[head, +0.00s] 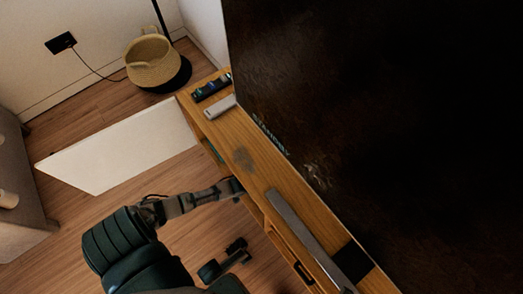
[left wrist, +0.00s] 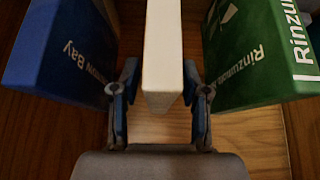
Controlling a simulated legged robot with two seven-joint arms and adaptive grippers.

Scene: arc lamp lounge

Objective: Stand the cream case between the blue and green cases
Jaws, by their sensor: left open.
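In the left wrist view the cream case (left wrist: 162,55) stands upright in the middle, between the blue case (left wrist: 62,55) on the left and the green case (left wrist: 255,55) on the right. There is a gap on each side of it. My left gripper (left wrist: 160,88) is open, with one finger on each side of the cream case's near end. I cannot tell whether the case rests fully on the wood. In the head view my left gripper (head: 237,187) reaches into the console's front, and the cases are hidden there.
The wooden console (head: 216,132) carries a grey bar (head: 300,230), a pale remote-like object (head: 220,106) and a dark object (head: 212,87). A large dark screen (head: 400,130) rises behind it. A woven basket (head: 152,62) and a white rug-like panel (head: 125,155) are on the floor.

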